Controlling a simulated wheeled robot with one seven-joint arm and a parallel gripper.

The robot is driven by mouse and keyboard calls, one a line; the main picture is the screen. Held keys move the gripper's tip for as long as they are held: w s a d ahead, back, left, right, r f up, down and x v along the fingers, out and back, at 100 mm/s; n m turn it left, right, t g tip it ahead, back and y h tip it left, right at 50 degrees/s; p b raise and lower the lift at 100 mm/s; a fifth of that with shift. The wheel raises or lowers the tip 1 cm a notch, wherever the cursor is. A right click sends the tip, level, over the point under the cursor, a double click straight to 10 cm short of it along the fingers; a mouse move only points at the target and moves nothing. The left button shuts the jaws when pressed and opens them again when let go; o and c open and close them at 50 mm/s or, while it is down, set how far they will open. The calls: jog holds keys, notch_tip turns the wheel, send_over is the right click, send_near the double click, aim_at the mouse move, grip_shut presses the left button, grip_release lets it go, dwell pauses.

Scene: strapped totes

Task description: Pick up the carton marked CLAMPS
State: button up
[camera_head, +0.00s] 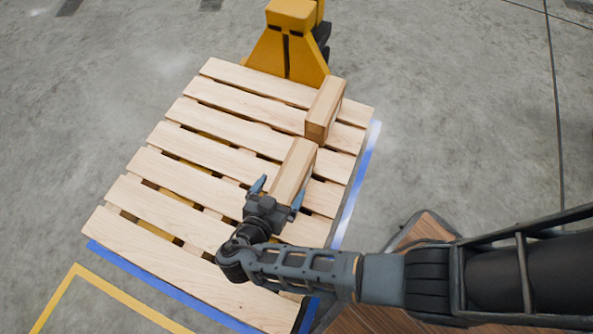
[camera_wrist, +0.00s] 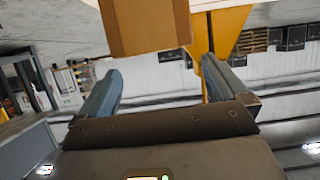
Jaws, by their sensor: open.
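Two long cardboard cartons lie on a wooden pallet (camera_head: 165,178). The nearer carton (camera_head: 294,170) is right in front of my gripper (camera_head: 281,188), and the farther carton (camera_head: 325,108) lies beyond it, close to the pallet's far right part. No marking can be read on either, so I cannot tell which is marked CLAMPS. In the wrist view a carton face (camera_wrist: 148,28) fills the upper middle, ahead of my open fingers (camera_wrist: 162,68). Nothing is between the fingers. Whether the fingertips overlap the nearer carton's sides is unclear.
A yellow pallet jack (camera_head: 290,42) stands at the pallet's far end. Blue tape (camera_head: 357,185) runs along the pallet's edges and a yellow floor line (camera_head: 72,285) lies at lower left. A brown wooden surface (camera_head: 425,232) is at lower right. The pallet's left side is bare.

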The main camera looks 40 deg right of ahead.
aim_at(293, 169)
jog(key=shift+b+x, duration=1.1)
jog(key=shift+x, duration=2.85)
jog(key=shift+d+r, duration=0.1)
jog(key=shift+r, duration=0.1)
jog(key=shift+c, duration=0.5)
grip_shut()
